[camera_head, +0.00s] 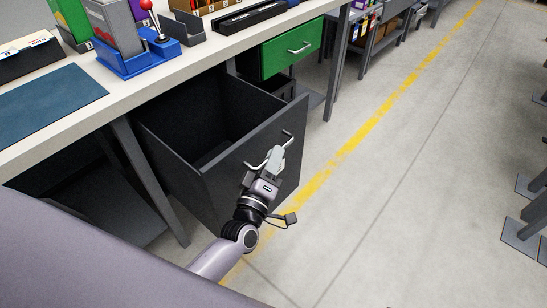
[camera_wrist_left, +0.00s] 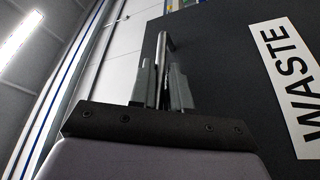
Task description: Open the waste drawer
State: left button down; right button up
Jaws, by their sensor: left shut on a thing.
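The waste drawer (camera_head: 213,176) is dark grey and deep, and stands pulled well out from under the workbench, so its empty-looking inside shows. Its front carries a metal bar handle (camera_head: 288,136). In the left wrist view the handle (camera_wrist_left: 161,48) runs between the fingers, and a white label reading WASTE (camera_wrist_left: 290,80) is on the drawer front at the right. My left gripper (camera_head: 268,161) is at the drawer front in the head view. In the left wrist view my left gripper (camera_wrist_left: 162,88) is shut on the handle. My right gripper is not in view.
A green drawer (camera_head: 291,50) is shut under the bench to the right. The bench top (camera_head: 112,91) holds a blue mat (camera_head: 45,104), a blue holder (camera_head: 138,62) and several bins. Grey floor with a yellow line (camera_head: 372,117) lies open to the right of the drawer.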

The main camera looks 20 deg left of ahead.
pick_arm(q)
jog(key=shift+d, duration=0.1)
dwell(0.4)
jog(key=c, duration=1.2)
grip_release()
jog(key=shift+o, duration=0.2)
jog(key=shift+s, duration=0.15)
jog(key=v, duration=0.7)
jog(key=s+a+f+m+g+h+p, duration=0.2)
jog(key=s+m+g+p, duration=0.8)
jog(key=s+m, duration=0.4)
jog(key=shift+s+a, duration=0.25)
jog(key=shift+s, duration=0.1)
